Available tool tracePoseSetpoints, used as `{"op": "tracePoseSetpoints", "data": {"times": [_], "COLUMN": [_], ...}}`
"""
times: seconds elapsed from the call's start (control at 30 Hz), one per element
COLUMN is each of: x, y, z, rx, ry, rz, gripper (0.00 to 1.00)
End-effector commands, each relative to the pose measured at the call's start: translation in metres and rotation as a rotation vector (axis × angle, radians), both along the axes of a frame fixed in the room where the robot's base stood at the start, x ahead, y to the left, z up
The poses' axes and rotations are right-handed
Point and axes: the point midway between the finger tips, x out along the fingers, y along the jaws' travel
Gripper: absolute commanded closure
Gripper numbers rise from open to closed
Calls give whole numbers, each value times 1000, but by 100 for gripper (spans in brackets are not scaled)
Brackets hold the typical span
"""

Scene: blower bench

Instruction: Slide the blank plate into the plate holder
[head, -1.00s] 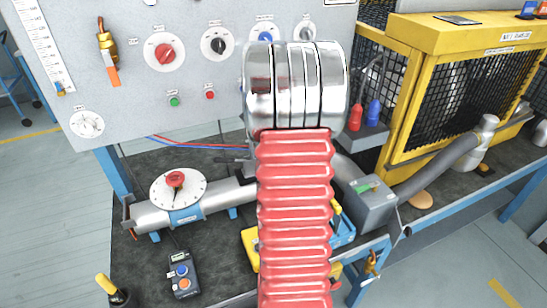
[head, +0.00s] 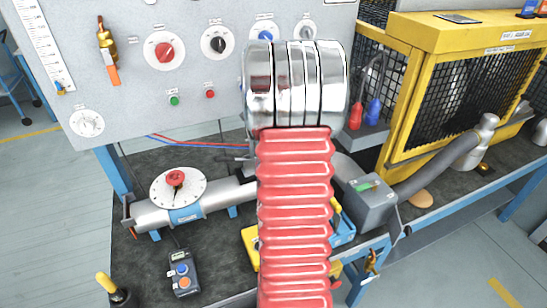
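My own arm, with a red ribbed sleeve and polished metal rings, fills the middle of the head view and hides part of the bench behind it. My gripper is not in view. I cannot make out the blank plate or the plate holder for certain. A silver pipe (head: 218,198) lies along the bench and passes behind my arm. On it sits a white dial with a red knob (head: 175,178). To the right of my arm, a grey box (head: 370,208) with a green mark joins a grey pipe (head: 440,167).
A grey control panel (head: 130,60) stands at the back left. A yellow mesh cage (head: 420,75) stands at the right. A blue tray (head: 342,230) and yellow parts (head: 250,246) show partly behind my arm. A small button box (head: 183,273) and a yellow-handled tool (head: 112,290) are at front left.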

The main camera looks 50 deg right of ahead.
Motion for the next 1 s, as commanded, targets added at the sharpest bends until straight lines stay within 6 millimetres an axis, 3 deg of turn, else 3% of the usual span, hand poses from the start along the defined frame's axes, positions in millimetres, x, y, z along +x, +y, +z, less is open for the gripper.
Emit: {"op": "tracePoseSetpoints", "data": {"times": [0.23, 0.27, 0.53, 0.83, 1.0], "x": [0, 0, 0, 0, 0], "y": [0, 0, 0, 0, 0], "z": [1, 1, 1, 2, 12], "rx": [-1, -1, -1, 0, -1], "ry": [-1, -1, -1, 0, -1], "rz": [0, 0, 0, 0, 0], "gripper": [54, 21, 2, 0, 0]}}
